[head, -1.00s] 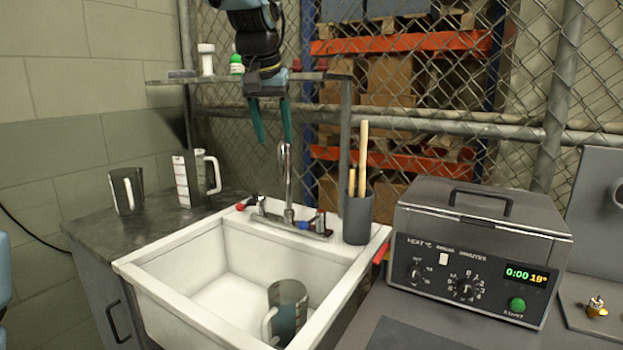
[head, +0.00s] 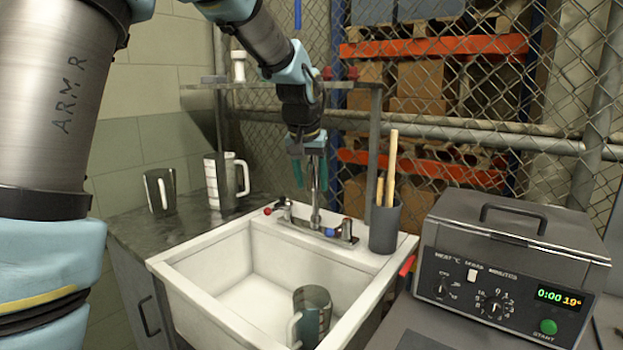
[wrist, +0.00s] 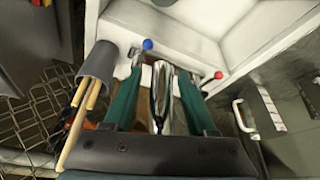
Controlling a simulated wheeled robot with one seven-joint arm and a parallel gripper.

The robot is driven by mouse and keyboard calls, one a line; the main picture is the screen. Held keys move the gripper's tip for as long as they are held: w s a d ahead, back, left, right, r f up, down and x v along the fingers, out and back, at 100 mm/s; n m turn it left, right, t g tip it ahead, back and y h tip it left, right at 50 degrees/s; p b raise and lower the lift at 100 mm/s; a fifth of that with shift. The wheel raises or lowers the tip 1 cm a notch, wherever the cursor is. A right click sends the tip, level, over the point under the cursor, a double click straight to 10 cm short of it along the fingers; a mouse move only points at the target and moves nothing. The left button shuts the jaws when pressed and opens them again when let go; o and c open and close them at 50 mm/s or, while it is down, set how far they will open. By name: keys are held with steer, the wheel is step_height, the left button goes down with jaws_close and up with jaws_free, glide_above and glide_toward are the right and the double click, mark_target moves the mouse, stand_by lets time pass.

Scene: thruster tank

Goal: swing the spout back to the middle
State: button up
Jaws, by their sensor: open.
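The chrome spout (head: 316,200) rises from the tap at the back of the white sink (head: 168,262). In the wrist view the spout (wrist: 161,95) stands between the two green fingers of my gripper (wrist: 159,75), with a gap on each side. My gripper (head: 310,176) is open, pointing down around the upper spout, and partly hides it in the head view. Which way the spout's end points is hard to tell. The tap has a red-tipped handle (wrist: 218,75) and a blue-tipped handle (wrist: 148,44), one on each side of the spout.
A jug (head: 312,312) stands in the sink. A dark holder with wooden sticks (head: 386,228) stands right of the tap, close to my gripper. Two jugs (head: 160,192) (head: 226,182) stand on the left counter. A shelf (head: 350,86) runs behind. A grey heater box (head: 510,255) is at right.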

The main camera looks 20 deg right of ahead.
jaws_close()
stand_by(0.3)
stand_by(1.1)
